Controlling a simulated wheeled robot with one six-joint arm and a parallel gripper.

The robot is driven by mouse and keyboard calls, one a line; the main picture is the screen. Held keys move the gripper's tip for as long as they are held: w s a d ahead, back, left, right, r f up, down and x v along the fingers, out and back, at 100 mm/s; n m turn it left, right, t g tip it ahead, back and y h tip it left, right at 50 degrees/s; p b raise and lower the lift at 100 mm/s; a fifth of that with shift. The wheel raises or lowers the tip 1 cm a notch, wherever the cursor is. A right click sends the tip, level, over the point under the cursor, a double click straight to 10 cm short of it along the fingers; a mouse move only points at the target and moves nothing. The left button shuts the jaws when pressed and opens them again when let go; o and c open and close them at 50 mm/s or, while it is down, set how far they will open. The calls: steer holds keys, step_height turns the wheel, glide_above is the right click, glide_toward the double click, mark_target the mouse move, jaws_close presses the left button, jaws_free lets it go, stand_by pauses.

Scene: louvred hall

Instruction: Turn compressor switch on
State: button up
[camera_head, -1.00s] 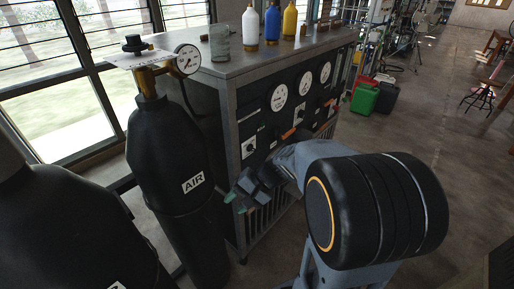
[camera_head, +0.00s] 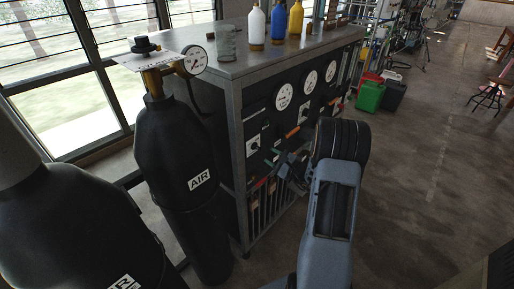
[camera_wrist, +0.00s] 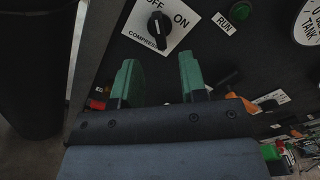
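The compressor switch (camera_wrist: 158,28) is a black rotary knob on a white plate lettered OFF, ON and COMPRESSOR, at the top of the wrist view. OFF is at the plate's upper left and ON at its right. I cannot tell for certain which label the knob points to. In the head view, the switch plate (camera_head: 253,145) is on the cabinet's front panel. My gripper (camera_wrist: 158,78) is open and empty, with two green fingers apart and below the switch in the picture, not touching it. In the head view my gripper (camera_head: 279,172) is at the panel, partly hidden by its dark surroundings.
The panel also has a RUN label (camera_wrist: 223,23), a green lamp (camera_wrist: 240,11) and a gauge (camera_head: 284,96). A black AIR cylinder (camera_head: 180,150) stands close to the cabinet's left side. Bottles, including a white one (camera_head: 256,26), stand on top.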

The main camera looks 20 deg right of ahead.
mark_target(259, 149)
steer(key=p+x, duration=0.1)
steer(key=x, duration=0.5)
steer(key=shift+w+a+b, duration=0.15)
steer(key=shift+w+b, duration=0.15)
steer(key=shift+b, duration=0.3)
jaws_close()
stand_by(1.1)
